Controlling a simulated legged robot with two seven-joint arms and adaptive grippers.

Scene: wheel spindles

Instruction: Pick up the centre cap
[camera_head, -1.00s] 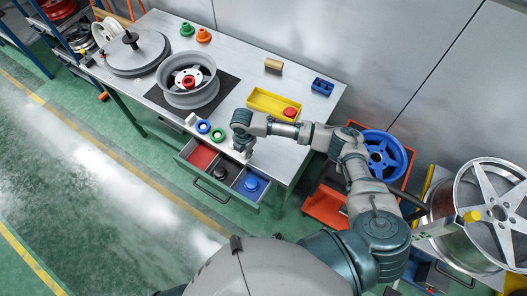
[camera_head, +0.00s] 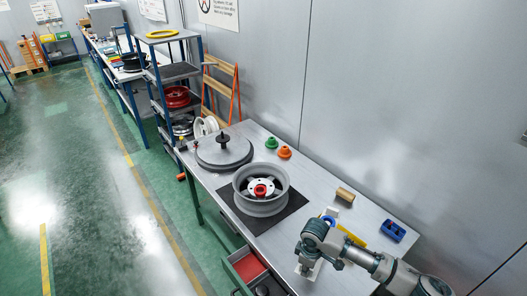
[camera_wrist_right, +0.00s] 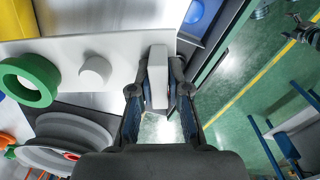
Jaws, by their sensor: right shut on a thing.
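My right gripper (camera_head: 308,268) is above the front part of the workbench, just right of the open drawer. In the right wrist view its two fingers (camera_wrist_right: 158,95) are closed on a pale grey, blocky piece (camera_wrist_right: 157,70), which sticks out beyond the fingertips. I cannot tell for sure whether this piece is the centre cap. The wheel rim (camera_head: 245,205) lies on a dark mat, with a red part (camera_head: 260,190) at its hub. A short white cylinder (camera_wrist_right: 95,70) stands near the green ring (camera_wrist_right: 28,80). My left gripper is not in view.
The open drawer (camera_head: 243,268) juts out at the bench front. Green (camera_head: 271,143) and orange (camera_head: 284,153) parts, a brown block (camera_head: 345,195) and a blue block (camera_head: 392,231) lie on the bench. A grey turntable (camera_head: 224,152) stands at the left end.

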